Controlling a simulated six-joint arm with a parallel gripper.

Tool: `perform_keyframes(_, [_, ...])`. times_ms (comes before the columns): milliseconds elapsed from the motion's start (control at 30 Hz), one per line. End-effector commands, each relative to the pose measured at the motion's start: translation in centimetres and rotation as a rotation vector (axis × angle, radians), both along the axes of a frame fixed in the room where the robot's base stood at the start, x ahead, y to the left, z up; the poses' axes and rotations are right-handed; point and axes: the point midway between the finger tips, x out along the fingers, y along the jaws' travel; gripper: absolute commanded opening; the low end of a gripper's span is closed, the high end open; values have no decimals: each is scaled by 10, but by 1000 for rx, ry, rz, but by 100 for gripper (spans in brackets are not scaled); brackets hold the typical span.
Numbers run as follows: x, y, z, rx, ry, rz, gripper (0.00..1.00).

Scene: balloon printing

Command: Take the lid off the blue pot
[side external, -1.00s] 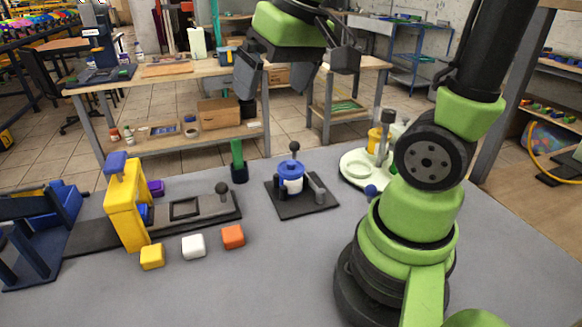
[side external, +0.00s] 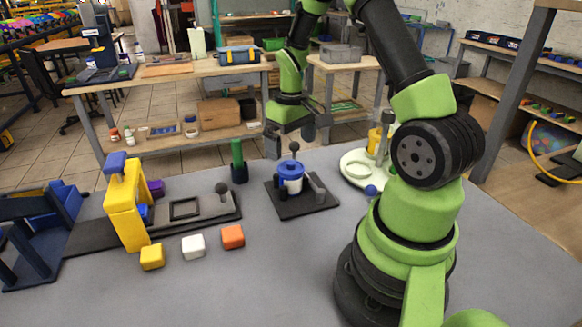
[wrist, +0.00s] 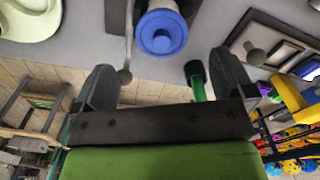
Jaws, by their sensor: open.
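The blue pot (side external: 290,183) stands upright on a dark square base plate (side external: 318,205), with a pale band below its blue top. Its blue lid (side external: 289,168) is on it; the wrist view shows the round lid (wrist: 161,34) from above. My gripper (side external: 291,138) is open and empty, above and behind the pot. In the wrist view the lid lies beyond the spread fingers (wrist: 163,80), apart from them.
A green cylinder (side external: 238,160) stands left of the pot. A pale green round fixture (side external: 357,168) and a small blue ball (side external: 371,190) are to the right. A yellow press (side external: 125,212) and yellow, white and orange blocks (side external: 193,246) are left. The front table is clear.

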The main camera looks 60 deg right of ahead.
Motion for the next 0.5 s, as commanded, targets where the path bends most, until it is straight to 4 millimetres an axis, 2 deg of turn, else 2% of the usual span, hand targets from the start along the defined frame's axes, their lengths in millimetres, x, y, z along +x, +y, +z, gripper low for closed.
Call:
perform_keyframes(300, [0,3,-44,2,3,1,100])
perform_keyframes(500, [0,2,-50,0,-1,0,100])
